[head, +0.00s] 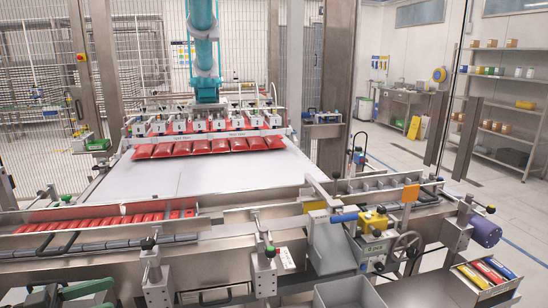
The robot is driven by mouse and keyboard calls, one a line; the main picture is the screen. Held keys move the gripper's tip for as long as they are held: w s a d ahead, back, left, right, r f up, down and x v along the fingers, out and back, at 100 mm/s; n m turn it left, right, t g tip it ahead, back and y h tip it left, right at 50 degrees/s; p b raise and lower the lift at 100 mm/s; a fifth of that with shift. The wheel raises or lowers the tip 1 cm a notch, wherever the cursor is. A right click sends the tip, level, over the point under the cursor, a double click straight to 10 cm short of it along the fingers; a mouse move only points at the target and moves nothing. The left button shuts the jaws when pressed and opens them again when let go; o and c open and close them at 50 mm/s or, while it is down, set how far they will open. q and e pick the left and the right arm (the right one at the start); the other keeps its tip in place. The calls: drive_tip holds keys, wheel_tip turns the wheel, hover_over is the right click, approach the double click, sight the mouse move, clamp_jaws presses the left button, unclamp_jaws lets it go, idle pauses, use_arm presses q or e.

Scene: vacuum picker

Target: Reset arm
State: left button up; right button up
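A teal and white industrial arm (204,62) hangs down behind the white table. A wide vacuum picker head (205,122) sits at its lower end. A row of several red bags (210,147) lies right under the head, at the far edge of the white table (190,177). I cannot tell whether the suction cups hold the bags or they rest on the surface. A blue and yellow lever part (372,220) sits above a labelled metal box (370,250) at the right front.
A handwheel (405,248) stands beside the box. Red packs (105,222) lie in a channel at the left. A grey bin (348,292) and a drawer of coloured items (485,273) are at the front right. Mesh fencing (140,60) is behind; open floor lies right.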

use_arm(q)
drive_tip(key=w+d+f+n+t+y, duration=0.3)
drive_tip(key=d+f+n+t+y, duration=0.45)
drive_tip(key=d+f, duration=0.65)
drive_tip(key=s+f+n+g+y, duration=0.1)
drive_tip(key=s+f+g+y, duration=0.25)
drive_tip(key=s, duration=0.55)
drive_tip(key=s+f+n+g+y, duration=0.1)
drive_tip(key=s+f+g+y, duration=0.15)
drive_tip(key=s+g, duration=0.4)
drive_tip(key=s+f+n+g+y, duration=0.1)
drive_tip(key=s+f+g+y, duration=0.2)
drive_tip(key=s, duration=0.8)
wheel_tip(320, 180, down, 28)
drive_tip(key=s, duration=0.2)
drive_tip(key=s+a+f+g, duration=0.2)
drive_tip(key=s+f, duration=1.3)
drive_tip(key=s, duration=0.1)
